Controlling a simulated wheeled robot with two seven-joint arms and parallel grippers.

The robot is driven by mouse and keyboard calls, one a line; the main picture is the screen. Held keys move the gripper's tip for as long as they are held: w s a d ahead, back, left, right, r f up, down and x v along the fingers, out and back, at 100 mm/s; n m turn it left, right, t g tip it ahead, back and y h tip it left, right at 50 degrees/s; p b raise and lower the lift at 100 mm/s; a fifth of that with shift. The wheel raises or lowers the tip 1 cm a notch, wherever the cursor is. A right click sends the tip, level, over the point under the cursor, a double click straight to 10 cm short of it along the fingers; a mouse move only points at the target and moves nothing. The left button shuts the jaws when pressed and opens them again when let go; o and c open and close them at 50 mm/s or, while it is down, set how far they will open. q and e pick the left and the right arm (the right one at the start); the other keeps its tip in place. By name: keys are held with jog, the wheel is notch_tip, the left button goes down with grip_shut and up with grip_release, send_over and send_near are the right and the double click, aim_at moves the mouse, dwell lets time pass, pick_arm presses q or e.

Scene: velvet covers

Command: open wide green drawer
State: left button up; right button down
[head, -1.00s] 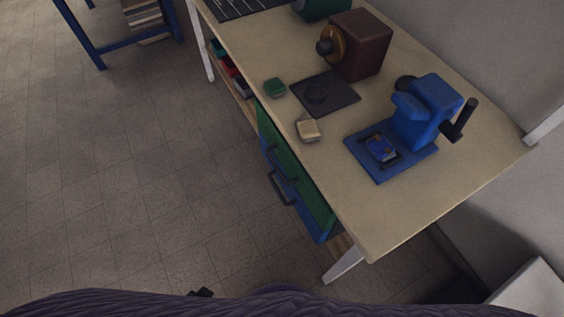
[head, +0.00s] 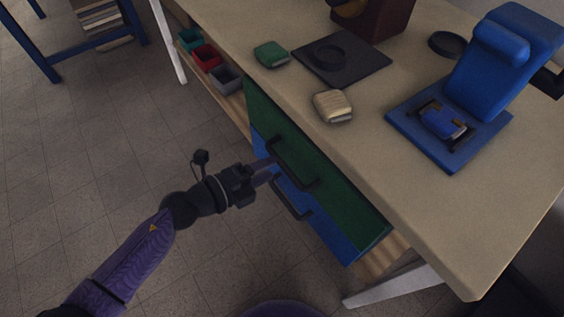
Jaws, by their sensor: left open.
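The wide green drawer (head: 325,190) is the upper drawer front under the table top, with a dark bar handle (head: 295,166). It looks shut. A blue drawer (head: 325,234) with its own dark handle (head: 290,198) lies just below it. My left gripper (head: 273,171) is open, with its fingertips close to the left end of the green drawer's handle. I cannot tell whether the fingers touch or straddle the handle. My right gripper is not in view.
The table top (head: 430,205) holds a blue press (head: 490,75), a dark mat (head: 342,58), a green block (head: 270,54) and a cream block (head: 333,106). Small bins (head: 207,56) sit on a shelf at left. The floor (head: 80,190) in front is clear.

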aim_at(281, 162)
pick_arm(q)
jog(key=b+x, duration=0.1)
jog(key=x, duration=0.3)
jog(key=shift+w+d+f, duration=0.1)
jog(key=shift+w, duration=0.05)
grip_shut()
dwell(1.3)
